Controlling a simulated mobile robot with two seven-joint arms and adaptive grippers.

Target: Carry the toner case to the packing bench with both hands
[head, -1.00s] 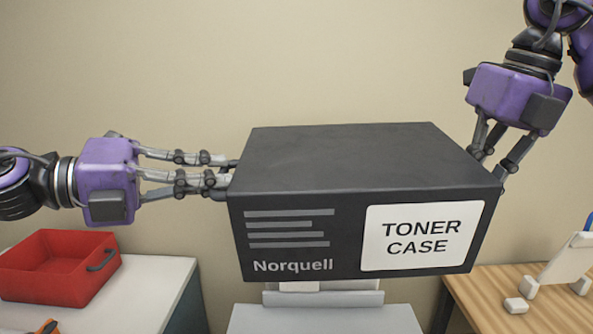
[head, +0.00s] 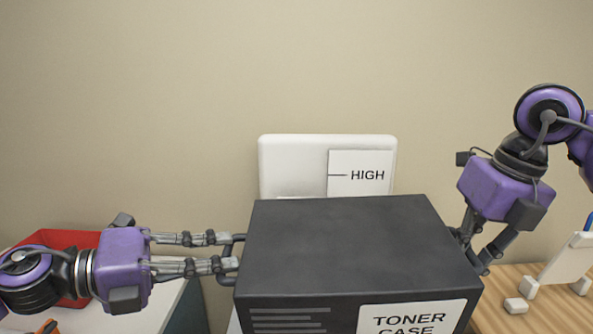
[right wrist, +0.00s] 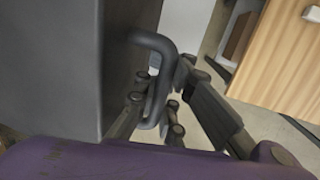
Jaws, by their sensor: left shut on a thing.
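The toner case (head: 345,245) is a dark grey box, level, at the lower middle of the head view. Its white label (head: 410,318) is cut by the bottom edge, so its underside is hidden. My left gripper (head: 228,254) is shut on the handle at the case's left side. My right gripper (head: 474,255) is at the case's right side. In the right wrist view, the right gripper (right wrist: 160,110) has its fingers around the bent grey handle (right wrist: 160,65) of the case.
A white panel with a card reading HIGH (head: 360,174) stands behind the case. A red bin (head: 62,240) sits on a white-topped surface at left, partly behind my left arm. A wooden top (head: 545,307) at right bears a tilted white board (head: 568,258) and small white blocks.

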